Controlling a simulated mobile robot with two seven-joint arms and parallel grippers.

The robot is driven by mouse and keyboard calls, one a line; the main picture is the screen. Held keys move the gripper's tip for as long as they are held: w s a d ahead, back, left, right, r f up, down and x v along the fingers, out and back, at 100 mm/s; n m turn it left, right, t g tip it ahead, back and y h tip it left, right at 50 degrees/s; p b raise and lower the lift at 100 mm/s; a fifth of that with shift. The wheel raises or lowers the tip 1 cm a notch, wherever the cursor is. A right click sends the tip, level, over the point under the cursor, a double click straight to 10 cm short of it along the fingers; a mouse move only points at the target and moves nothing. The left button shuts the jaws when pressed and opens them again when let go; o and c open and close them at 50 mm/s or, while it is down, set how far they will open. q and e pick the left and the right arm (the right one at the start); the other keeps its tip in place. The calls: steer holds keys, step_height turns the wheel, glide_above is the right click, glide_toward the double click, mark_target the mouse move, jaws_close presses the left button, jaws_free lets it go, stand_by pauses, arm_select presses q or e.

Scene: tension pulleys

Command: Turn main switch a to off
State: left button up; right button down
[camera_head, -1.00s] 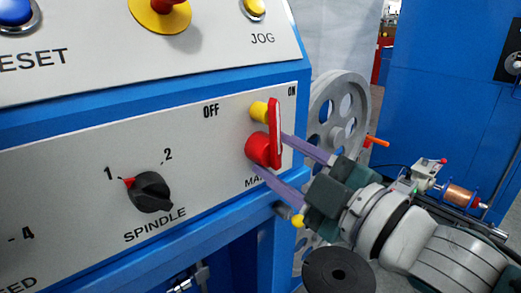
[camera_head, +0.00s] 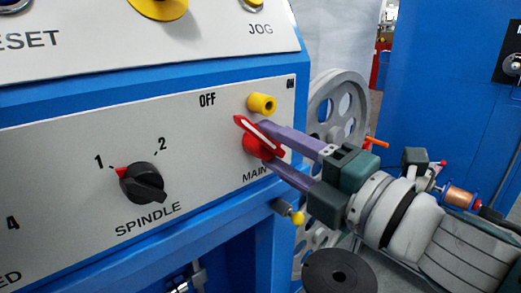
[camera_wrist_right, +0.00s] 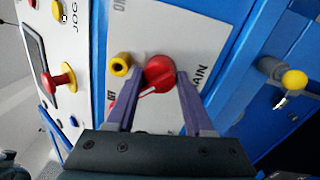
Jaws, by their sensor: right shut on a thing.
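The main switch (camera_head: 259,137) is a red rotary handle with a white line, on the light grey panel under the OFF and ON marks. Its pointer end leans up and left, towards the OFF mark (camera_head: 207,100). My right gripper (camera_head: 268,146) comes in from the right with its purple fingers on either side of the red handle, shut on it. The right wrist view also shows the red switch (camera_wrist_right: 160,74) between the two fingertips. The label under the switch is partly covered by a finger. My left gripper is not in view.
A yellow cylinder (camera_head: 262,103) sticks out just above the switch. The black spindle knob (camera_head: 142,183) is on the same panel to the left. A yellow-tipped peg (camera_head: 296,217) juts out below the panel. A grey spoked wheel (camera_head: 335,115) stands behind the panel's right edge.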

steer(key=shift+a+r+n, duration=0.1)
steer(key=shift+r+n, duration=0.05)
steer(key=shift+n, duration=0.25)
steer(key=c, duration=0.7)
jaws_free()
steer(key=shift+s, duration=0.1)
steer(key=o, duration=0.4)
